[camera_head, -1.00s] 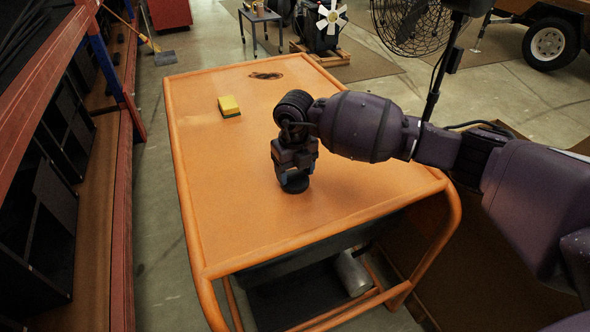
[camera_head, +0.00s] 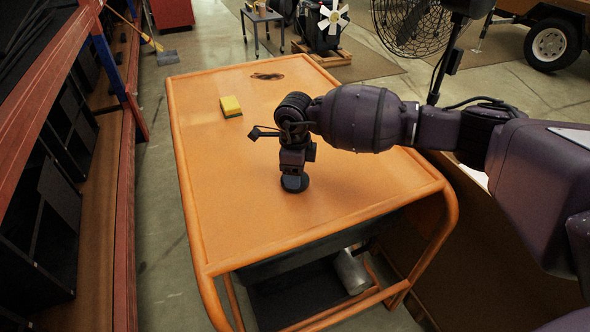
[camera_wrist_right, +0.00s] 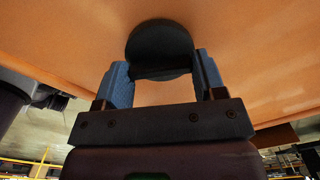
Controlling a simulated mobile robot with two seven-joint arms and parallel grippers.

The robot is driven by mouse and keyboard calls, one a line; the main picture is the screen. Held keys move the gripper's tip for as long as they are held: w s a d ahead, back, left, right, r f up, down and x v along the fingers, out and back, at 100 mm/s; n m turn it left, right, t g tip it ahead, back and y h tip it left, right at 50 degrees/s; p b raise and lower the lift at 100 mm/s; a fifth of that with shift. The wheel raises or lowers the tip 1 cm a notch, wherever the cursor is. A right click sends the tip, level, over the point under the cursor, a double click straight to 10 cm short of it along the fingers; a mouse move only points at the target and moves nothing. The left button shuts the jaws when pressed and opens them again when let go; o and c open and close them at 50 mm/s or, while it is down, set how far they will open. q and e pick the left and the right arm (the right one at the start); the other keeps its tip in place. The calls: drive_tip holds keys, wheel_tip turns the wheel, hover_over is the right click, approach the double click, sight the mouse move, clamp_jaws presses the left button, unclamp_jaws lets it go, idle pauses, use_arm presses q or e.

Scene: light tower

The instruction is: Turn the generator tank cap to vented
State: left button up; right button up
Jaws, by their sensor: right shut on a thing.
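The black round tank cap (camera_head: 294,184) sits on the orange top of the generator (camera_head: 240,190), towards its near end. It also shows in the right wrist view (camera_wrist_right: 160,48). My right gripper (camera_head: 294,176) points down over the cap, and its two blue-padded fingers (camera_wrist_right: 163,80) are shut on the cap's near part, one on each side. The gripper hides part of the cap in the head view. I cannot read any mark on the cap. My left gripper is not in view.
A yellow and dark sponge (camera_head: 231,106) lies on the orange top, beyond the gripper and to its left. A dark patch (camera_head: 267,76) is near the far edge. A raised orange tube frame (camera_head: 330,240) edges the top. Shelving (camera_head: 75,170) stands at the left.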

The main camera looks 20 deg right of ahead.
drive_tip(key=n, duration=0.3)
drive_tip(key=shift+n, duration=1.7)
drive_tip(key=o, duration=0.9)
wheel_tip(320, 180, up, 11)
drive_tip(key=shift+f+p, duration=0.1)
drive_tip(key=shift+p, duration=0.75)
